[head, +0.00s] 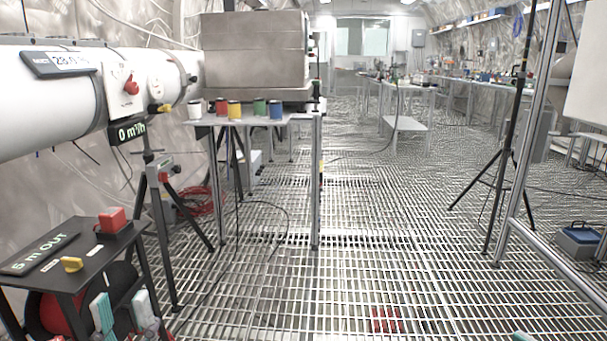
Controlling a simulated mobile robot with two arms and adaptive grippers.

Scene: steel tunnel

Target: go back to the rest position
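My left gripper (123,312) shows at the bottom left. Its two teal-and-white finger pads stand apart, with nothing seen between them. It is in front of a small black table (60,235), close to the table's right legs. Of my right gripper (522,337), only a small teal tip shows at the bottom edge, right of the middle. The rest of it is out of the picture.
Several coloured cups stand on a side table (300,117). A black tripod (497,180) and a metal frame (527,170) stand right. The grated floor (380,240) is open in the middle.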

